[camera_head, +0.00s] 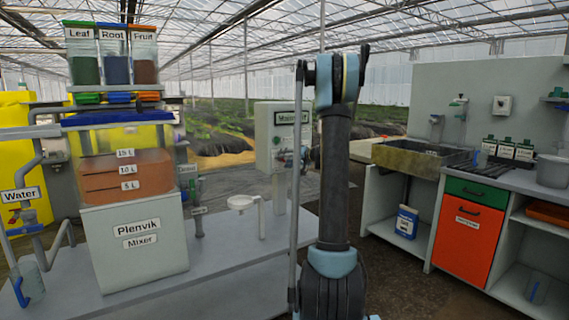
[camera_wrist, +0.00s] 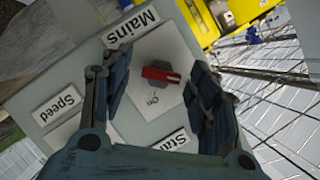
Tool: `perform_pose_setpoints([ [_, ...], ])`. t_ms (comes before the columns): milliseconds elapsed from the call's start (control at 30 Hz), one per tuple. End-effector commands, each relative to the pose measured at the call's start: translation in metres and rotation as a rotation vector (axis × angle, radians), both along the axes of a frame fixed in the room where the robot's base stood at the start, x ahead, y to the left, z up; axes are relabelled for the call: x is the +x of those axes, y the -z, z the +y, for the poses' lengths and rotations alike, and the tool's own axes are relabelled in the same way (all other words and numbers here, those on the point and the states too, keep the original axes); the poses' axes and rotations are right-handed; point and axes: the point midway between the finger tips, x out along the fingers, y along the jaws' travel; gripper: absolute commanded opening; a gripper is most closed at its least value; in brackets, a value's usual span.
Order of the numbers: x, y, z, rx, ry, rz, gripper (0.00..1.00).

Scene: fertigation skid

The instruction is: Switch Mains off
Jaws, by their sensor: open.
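In the wrist view, a red rotary switch (camera_wrist: 161,75) sits on a pale square plate below the "Mains" label (camera_wrist: 132,25) on a grey panel. The picture is turned, so the labels are tilted. My gripper (camera_wrist: 160,64) is open, with one dark finger on each side of the switch. I see gaps between the fingers and the knob; contact depth is hard to judge. In the head view, the grey control box (camera_head: 264,140) stands on a post, partly behind my arm.
"Speed" (camera_wrist: 57,104) and a partly covered label starting "Sta" (camera_wrist: 172,142) are on the same panel. The Plenvik mixer (camera_head: 137,245) stands on the left bench. A white funnel-like holder (camera_head: 242,202) is in front of the box's post. A sink counter (camera_head: 410,158) is at right.

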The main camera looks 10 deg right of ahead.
Motion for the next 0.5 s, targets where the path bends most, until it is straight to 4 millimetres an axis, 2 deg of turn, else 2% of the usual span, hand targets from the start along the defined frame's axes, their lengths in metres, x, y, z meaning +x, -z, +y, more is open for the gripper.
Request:
perform_pose_setpoints([
  [167,-0.010,-0.004,-0.009,0.000,0.003,0.000,0.55],
  [500,-0.056,-0.020,-0.048,0.001,0.003,0.001,0.55],
])
